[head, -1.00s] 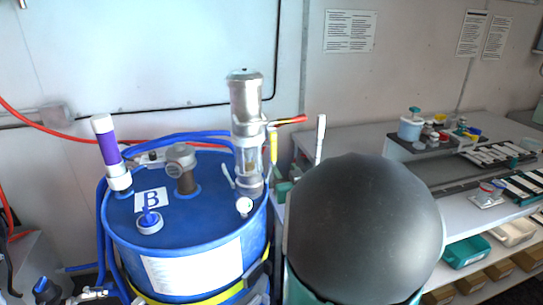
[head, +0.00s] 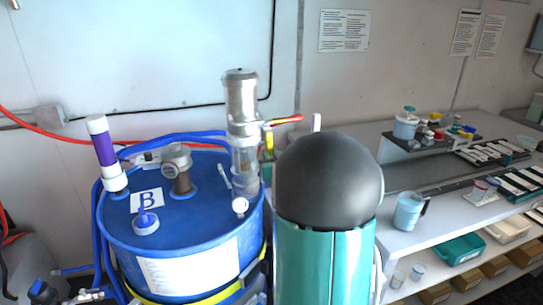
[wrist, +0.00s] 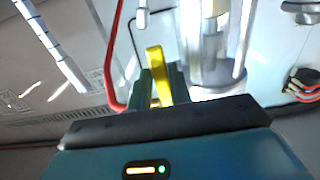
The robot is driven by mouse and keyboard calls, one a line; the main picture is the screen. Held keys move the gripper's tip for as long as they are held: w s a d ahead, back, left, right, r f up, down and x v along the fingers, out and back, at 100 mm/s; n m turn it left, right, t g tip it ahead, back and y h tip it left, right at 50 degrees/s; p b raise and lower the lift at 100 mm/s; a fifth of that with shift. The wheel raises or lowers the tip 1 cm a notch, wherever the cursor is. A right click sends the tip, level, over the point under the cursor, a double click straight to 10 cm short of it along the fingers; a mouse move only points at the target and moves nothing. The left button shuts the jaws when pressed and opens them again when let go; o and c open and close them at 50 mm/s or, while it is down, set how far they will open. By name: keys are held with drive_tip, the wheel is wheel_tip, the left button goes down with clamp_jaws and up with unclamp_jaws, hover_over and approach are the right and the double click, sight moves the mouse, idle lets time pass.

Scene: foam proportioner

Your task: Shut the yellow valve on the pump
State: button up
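The silver pump (head: 241,110) stands upright on the blue drum marked B. The yellow valve handle (head: 268,141) hangs on the pump's right side, just below a red handle (head: 286,120). In the wrist view the yellow handle (wrist: 157,70) stands between the two green fingers of my gripper (wrist: 160,88), its upper end beyond the tips. The gap looks about as wide as the handle; I cannot tell whether both fingers touch it. In the head view my arm hides most of my gripper.
The blue drum (head: 117,237) also carries a purple-and-white cylinder (head: 104,152) and blue hoses. A red handle (wrist: 112,60) runs close left of my fingers in the wrist view. A grey bench (head: 404,174) with a jug (head: 408,210) is at right.

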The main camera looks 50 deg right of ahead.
clamp_jaws()
drive_tip(key=shift+d+n, duration=0.15)
drive_tip(key=shift+n, duration=0.15)
drive_tip(key=s+d+r+n, duration=0.2)
drive_tip(key=d+r+n, duration=0.2)
drive_tip(key=n, duration=1.3)
drive_tip(key=shift+s+r+n, duration=0.25)
drive_tip(key=shift+r+n, duration=0.05)
drive_tip(key=shift+r, duration=0.25)
